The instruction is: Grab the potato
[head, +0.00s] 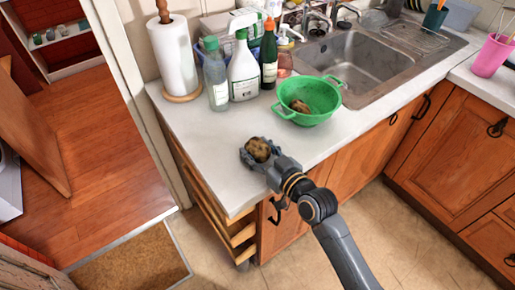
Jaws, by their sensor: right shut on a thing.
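A brown potato (258,149) is between the fingers of my right gripper (256,153), which is shut on it. The gripper is over the white counter near its front left part; I cannot tell whether the potato touches the counter. A green colander (318,113) stands on the counter beyond and to the right of the gripper. A brown item (299,106), perhaps another potato, lies inside the colander. My left gripper is not in view.
A paper towel roll (173,57) and several bottles, including a white spray bottle (243,72), stand at the back left of the counter (215,135). A steel sink (365,62) is behind the colander. Drawers (228,232) below the counter's left end are partly open.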

